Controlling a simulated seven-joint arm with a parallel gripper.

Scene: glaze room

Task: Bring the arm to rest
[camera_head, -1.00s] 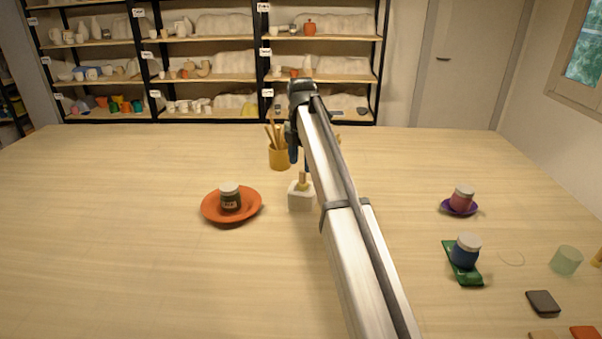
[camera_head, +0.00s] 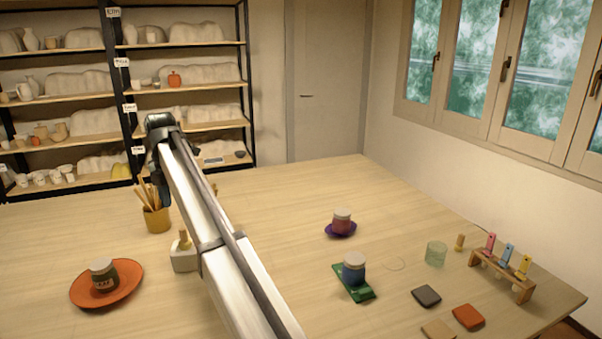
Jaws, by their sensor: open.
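My arm (camera_head: 222,240) reaches from the bottom edge up and left over the table. Its dark wrist is at the far end, and my gripper (camera_head: 164,196) hangs below it, beside the cup of brushes. The gripper shows only as a small dark part, partly hidden by the arm; it is open and I see nothing held in it. The yellow cup of brushes (camera_head: 157,220) stands just left of it, and a white block-shaped pot (camera_head: 184,261) with a wooden piece in its top stands in front, partly behind the arm.
Dark jar (camera_head: 104,276) on orange plate (camera_head: 132,278); pink jar (camera_head: 341,220) on purple saucer (camera_head: 328,232); blue jar (camera_head: 354,270) on green board (camera_head: 363,294). Right: greenish glass (camera_head: 436,253), tool rack (camera_head: 503,280), flat tiles (camera_head: 426,295).

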